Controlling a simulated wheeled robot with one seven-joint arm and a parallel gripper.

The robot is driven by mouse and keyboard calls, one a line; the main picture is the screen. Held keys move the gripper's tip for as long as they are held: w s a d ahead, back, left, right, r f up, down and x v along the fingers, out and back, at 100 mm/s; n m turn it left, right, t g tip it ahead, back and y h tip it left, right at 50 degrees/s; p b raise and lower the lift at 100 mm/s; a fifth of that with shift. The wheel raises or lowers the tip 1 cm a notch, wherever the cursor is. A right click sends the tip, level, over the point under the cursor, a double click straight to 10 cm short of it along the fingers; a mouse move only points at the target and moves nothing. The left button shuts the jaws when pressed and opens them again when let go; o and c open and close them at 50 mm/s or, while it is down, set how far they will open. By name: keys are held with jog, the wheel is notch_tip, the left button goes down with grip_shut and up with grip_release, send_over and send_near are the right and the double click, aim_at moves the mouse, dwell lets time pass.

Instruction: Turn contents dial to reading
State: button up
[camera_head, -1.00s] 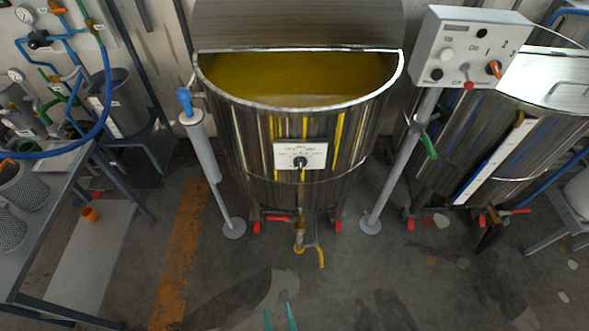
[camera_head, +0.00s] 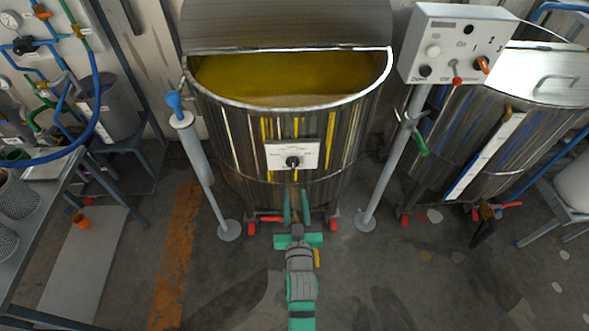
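The contents dial is a small black knob (camera_head: 292,162) on a white label plate (camera_head: 308,147) on the front of a steel tank (camera_head: 345,135). The plate's lettering is too small to read. My gripper (camera_head: 295,192), with green fingers, is in front of the tank, a little below the dial in the picture. Its two fingers are apart with nothing seen between them. It appears clear of the knob, though I cannot tell the distance in depth.
A grey post with a blue top (camera_head: 205,170) stands left of the tank. A control box (camera_head: 460,45) on a post stands right, before a second tank (camera_head: 470,140). Red-handled feet and valves lie low around the tank. A metal table (camera_head: 40,215) is at left.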

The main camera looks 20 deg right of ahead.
aim_at(293, 167)
jog(key=x, duration=1.1)
jog(key=shift+w+r, duration=0.1)
jog(key=shift+w, duration=0.1)
grip_shut()
